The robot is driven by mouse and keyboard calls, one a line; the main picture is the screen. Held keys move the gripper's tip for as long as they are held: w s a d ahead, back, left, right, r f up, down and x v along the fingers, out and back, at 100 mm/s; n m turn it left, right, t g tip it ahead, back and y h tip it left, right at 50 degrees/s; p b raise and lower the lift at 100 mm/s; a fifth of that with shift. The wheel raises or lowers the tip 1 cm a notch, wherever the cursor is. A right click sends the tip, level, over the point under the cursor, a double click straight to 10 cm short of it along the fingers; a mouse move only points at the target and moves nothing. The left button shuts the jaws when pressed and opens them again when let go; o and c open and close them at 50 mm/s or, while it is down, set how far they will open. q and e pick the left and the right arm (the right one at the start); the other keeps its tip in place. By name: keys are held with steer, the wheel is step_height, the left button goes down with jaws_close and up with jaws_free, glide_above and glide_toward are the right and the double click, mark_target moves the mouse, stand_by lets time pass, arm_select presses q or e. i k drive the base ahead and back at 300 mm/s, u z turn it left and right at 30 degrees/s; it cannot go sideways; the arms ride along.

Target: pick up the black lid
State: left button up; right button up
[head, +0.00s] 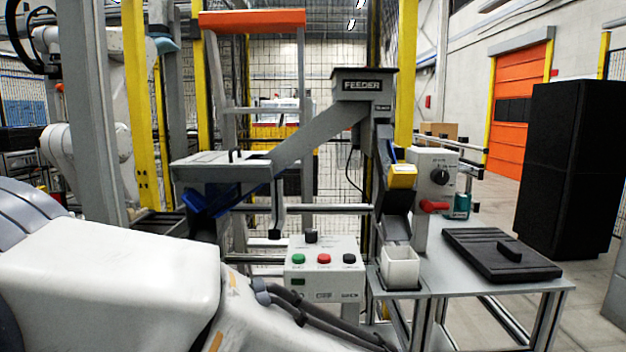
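The black lid (489,256) lies flat on the right part of the grey table (451,291). A large white arm link of mine fills the lower left of the head view. Neither of my grippers shows in the view, so I cannot see where they are relative to the lid.
A white square cup (399,267) stands left of the lid. Behind it are a control box with a red lever (434,206) and a green container (461,205). A button box (323,266) and the feeder chute (318,141) stand further left. A tall black cabinet (577,165) stands behind right.

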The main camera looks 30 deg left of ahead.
mark_target(499, 256)
steer(key=z, duration=1.5)
steer(key=i, duration=1.45)
steer(key=u, duration=2.3)
